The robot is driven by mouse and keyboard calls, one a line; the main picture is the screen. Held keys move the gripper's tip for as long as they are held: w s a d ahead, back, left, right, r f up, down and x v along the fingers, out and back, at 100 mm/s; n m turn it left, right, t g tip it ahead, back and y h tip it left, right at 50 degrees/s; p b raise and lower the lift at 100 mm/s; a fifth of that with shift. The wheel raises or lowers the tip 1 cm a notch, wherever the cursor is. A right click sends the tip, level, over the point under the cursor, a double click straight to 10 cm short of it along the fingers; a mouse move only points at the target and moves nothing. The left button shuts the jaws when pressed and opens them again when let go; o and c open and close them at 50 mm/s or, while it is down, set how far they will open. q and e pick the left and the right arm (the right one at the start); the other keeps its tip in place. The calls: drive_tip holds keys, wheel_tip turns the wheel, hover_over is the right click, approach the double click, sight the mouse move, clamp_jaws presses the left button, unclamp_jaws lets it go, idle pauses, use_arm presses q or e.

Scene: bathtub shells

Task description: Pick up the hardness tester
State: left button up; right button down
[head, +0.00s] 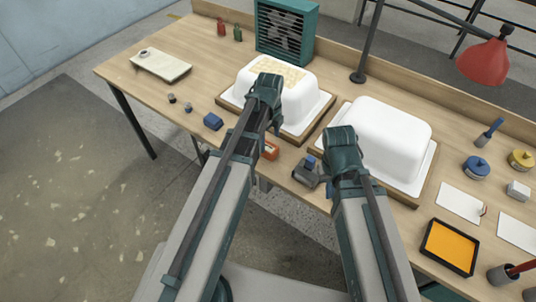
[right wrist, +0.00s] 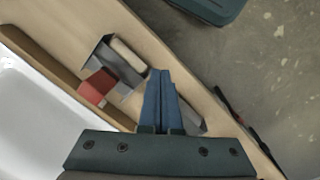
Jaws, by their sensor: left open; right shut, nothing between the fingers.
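I cannot tell for sure which piece is the hardness tester; a grey hand-sized device (head: 305,174) near the table's front edge looks most like it. It also seems to show in the right wrist view (right wrist: 191,121), partly hidden by my fingers. My right gripper (head: 312,162) is shut and empty, its blue fingers (right wrist: 158,80) over or beside the device; contact cannot be told. A small orange-red object (head: 271,151) lies left of it, partly behind my left arm. My left gripper (head: 266,86) is open, in front of the left white shell, with its fingertips hard to see.
Two white tub shells, left (head: 313,98) and right (head: 382,138), stand on wooden boards behind the device. An orange tray (head: 450,246) and a red lamp (head: 484,61) are right.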

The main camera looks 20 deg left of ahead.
sight(268, 146)
use_arm(q)
drive_tip(key=f+b, duration=0.5)
drive_tip(key=shift+s+a+f, duration=0.15)
drive_tip(key=shift+s+a, duration=0.05)
drive_tip(key=shift+s, duration=0.15)
use_arm(e)
wheel_tip(268, 146, down, 5)
drive_tip(key=shift+f, duration=0.15)
use_arm(q)
drive_tip(key=shift+c, duration=0.3)
clamp_jaws()
